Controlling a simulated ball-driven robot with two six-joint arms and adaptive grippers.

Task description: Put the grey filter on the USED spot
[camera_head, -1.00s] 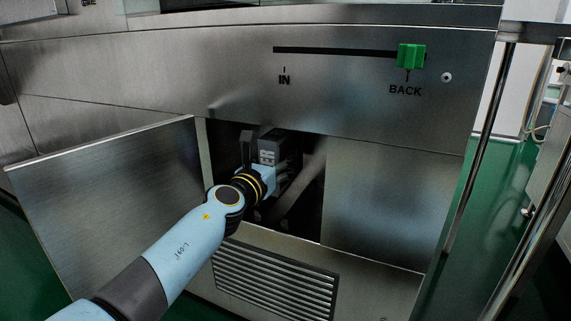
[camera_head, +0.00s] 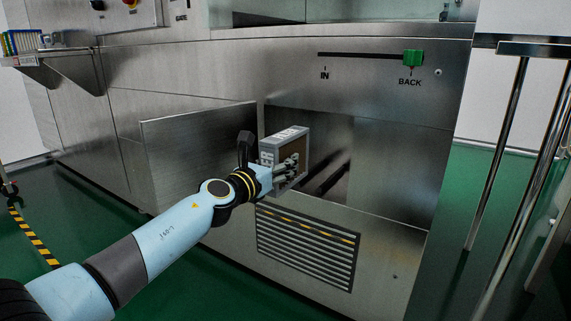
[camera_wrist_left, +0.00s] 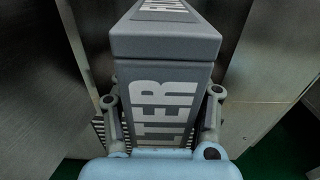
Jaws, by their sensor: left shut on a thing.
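The grey filter (camera_head: 292,148) is a boxy cartridge with a brownish panel on its side. My left gripper (camera_head: 290,165) is shut on it and holds it at the mouth of the open compartment (camera_head: 335,185) in the steel machine. In the left wrist view the filter (camera_wrist_left: 163,95) fills the middle, with white letters "TER" on its face, between the gripper's two fingers. The filter's far side is hidden in the head view. The USED spot is not seen in these frames. My right gripper is not in view.
The compartment's open door (camera_head: 200,155) stands out to the left of the filter. A green slider handle (camera_head: 413,58) sits at BACK above. A vent grille (camera_head: 305,248) is below. A shelf with coloured items (camera_head: 22,45) is at far left.

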